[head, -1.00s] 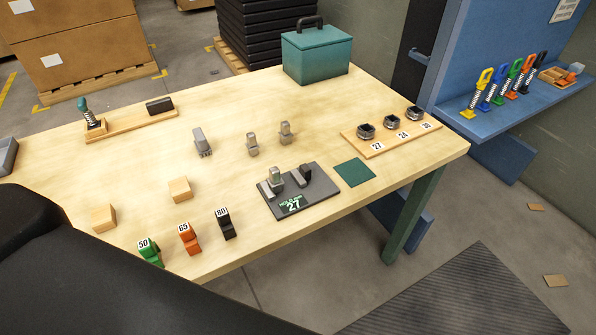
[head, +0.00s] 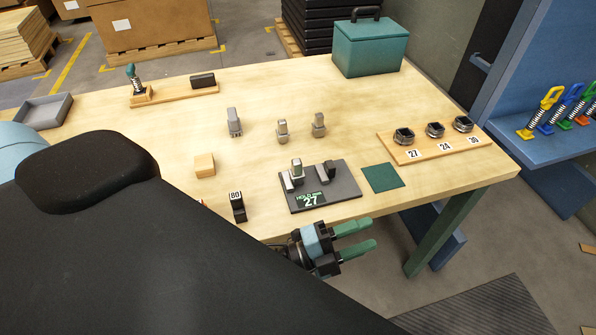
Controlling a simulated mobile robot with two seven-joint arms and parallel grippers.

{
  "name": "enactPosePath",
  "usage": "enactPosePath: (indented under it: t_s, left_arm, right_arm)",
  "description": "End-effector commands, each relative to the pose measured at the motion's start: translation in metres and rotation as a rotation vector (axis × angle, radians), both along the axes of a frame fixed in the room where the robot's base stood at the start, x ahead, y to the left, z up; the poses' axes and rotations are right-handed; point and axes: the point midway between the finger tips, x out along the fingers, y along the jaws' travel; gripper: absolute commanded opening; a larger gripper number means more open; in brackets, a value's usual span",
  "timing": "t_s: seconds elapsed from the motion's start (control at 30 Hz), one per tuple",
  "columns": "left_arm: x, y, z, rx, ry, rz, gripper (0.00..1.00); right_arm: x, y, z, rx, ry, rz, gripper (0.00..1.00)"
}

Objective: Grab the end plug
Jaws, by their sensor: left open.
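Which piece is the end plug I cannot tell for sure. Three small grey metal pieces stand apart on the table: one at the left (head: 234,123), one in the middle (head: 283,131) and one at the right (head: 319,125). A further metal piece (head: 296,171) stands in a dark fixture plate (head: 335,200) with a sign reading 27. My left gripper (head: 370,233) has green fingers, apart and empty. It is just off the table's front edge, below and right of the fixture. My right gripper is out of view.
A wooden board (head: 400,156) holds dark rings labelled 27, 24 and 30. A green mat (head: 382,178), a wooden block (head: 205,165), a black block marked 80 (head: 238,207) and a teal box (head: 370,48) are on the table (head: 200,100). My black arm covers the lower left.

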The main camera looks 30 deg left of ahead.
Motion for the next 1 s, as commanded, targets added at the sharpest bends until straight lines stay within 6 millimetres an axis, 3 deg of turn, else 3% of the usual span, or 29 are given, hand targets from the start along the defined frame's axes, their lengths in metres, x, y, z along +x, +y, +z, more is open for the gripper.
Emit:
enactPosePath:
  t_s: [0.1, 0.2, 0.3, 0.43, 0.57, 0.73, 0.87, 0.9, 1.0]
  left_arm:
    - [0.001, -0.031, 0.041, 0.207, -0.365, -0.172, 0.47]
    - [-0.009, -0.052, 0.059, 0.391, -0.681, -0.323, 0.47]
    - [-0.020, -0.063, 0.062, 0.577, -0.988, -0.479, 0.47]
    - [-0.025, -0.058, 0.049, 0.822, -1.356, -0.699, 0.47]
    - [-0.015, -0.028, 0.029, 1.068, -1.675, -0.953, 0.47]
    - [0.023, 0.045, 0.016, 1.383, -1.960, -1.358, 0.47]
    - [0.056, 0.111, 0.028, 1.585, -2.036, -1.688, 0.47]
    - [0.064, 0.129, 0.034, -1.614, 2.012, 1.763, 0.47]
    - [0.080, 0.167, 0.051, -1.557, 1.811, 1.788, 0.47]
  right_arm:
    - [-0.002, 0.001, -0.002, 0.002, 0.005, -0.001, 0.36]
    - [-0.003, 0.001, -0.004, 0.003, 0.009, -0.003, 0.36]
    - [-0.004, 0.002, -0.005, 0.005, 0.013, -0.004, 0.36]
    - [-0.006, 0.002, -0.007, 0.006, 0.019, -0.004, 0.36]
    - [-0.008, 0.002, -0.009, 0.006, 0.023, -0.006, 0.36]
    - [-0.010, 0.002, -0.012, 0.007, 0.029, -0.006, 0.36]
    - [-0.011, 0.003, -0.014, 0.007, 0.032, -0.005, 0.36]
    - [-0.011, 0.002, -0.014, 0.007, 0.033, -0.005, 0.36]
    - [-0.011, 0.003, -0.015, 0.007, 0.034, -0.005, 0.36]
